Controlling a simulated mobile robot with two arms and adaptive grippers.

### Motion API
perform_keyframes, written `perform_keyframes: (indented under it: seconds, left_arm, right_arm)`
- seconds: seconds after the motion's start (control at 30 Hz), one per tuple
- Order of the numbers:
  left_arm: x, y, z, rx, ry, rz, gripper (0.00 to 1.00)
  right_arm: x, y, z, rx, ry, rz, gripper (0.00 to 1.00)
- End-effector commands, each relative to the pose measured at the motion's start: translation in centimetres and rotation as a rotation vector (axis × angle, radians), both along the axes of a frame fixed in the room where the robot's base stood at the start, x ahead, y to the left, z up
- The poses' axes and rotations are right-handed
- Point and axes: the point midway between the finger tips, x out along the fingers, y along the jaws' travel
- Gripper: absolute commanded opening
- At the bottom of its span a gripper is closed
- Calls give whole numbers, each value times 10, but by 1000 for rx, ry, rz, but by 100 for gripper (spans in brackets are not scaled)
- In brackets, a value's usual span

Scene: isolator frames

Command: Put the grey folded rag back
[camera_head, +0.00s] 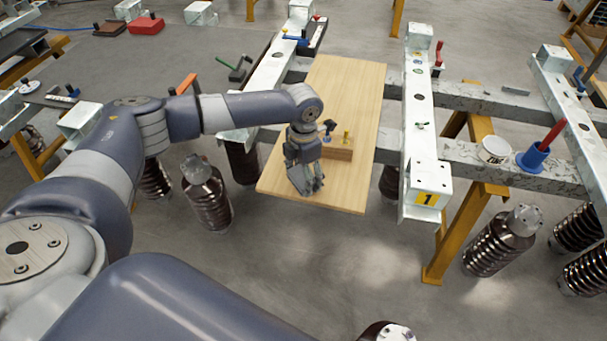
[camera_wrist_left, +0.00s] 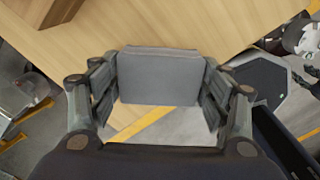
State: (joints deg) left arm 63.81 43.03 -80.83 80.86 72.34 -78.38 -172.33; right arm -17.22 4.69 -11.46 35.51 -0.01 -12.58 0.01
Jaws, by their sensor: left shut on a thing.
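The grey folded rag (camera_wrist_left: 160,78) is a flat, box-like grey piece between the two fingers of my left gripper (camera_wrist_left: 160,92) in the left wrist view. Both fingers close on its sides. In the head view my left gripper (camera_head: 306,180) points down over the near end of a light wooden board (camera_head: 345,85). There the rag is hard to tell apart from the grey fingers. Whether the rag touches the board is unclear. My right gripper is not in view.
A wooden block (camera_head: 338,154) with small tools in it stands on the board beside my left gripper. A white beam marked 1 (camera_head: 418,120) runs to the right. A white tub (camera_head: 494,150) and a blue holder (camera_head: 533,159) stand farther right. The board's far part is bare.

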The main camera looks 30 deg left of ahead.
Motion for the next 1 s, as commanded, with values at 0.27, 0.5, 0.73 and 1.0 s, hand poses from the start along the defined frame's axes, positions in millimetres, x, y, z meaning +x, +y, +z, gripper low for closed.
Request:
perform_keyframes:
  seconds: [0.27, 0.5, 0.73, 1.0]
  left_arm:
    - [1, 0, -6, -1, -4, 0, 51]
    - [1, 0, -8, -1, -3, 0, 88]
    - [1, 0, -8, -1, -3, 0, 90]
    - [1, 0, -3, -1, -4, 0, 90]
  right_arm:
    - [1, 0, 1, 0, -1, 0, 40]
    - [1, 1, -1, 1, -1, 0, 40]
    - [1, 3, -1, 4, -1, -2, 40]
    - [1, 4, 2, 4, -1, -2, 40]
